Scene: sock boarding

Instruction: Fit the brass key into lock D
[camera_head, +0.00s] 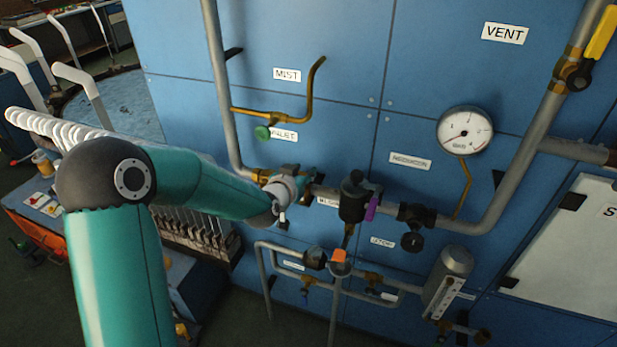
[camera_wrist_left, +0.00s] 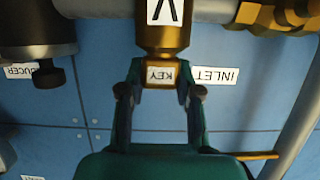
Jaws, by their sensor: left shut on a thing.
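My left gripper (camera_head: 303,182) is at the pipe run on the blue panel in the head view. In the left wrist view its two fingers (camera_wrist_left: 159,84) are shut on the sides of a small brass block with a KEY label, the brass key (camera_wrist_left: 160,74). The key meets a wider brass cylinder (camera_wrist_left: 163,38) carrying a white plate with one dark letter, upside down and cut by the frame edge. I cannot tell which letter it is or how deep the key sits. The head view hides the key behind my gripper. No lock marked D is readable. My right gripper is out of view.
A grey pipe (camera_head: 217,80) stands left of my gripper, with a brass valve (camera_head: 285,116) above. A dark regulator (camera_head: 353,196) with a purple tag is close on the right. A gauge (camera_head: 465,131) sits higher right. Lower pipework runs beneath.

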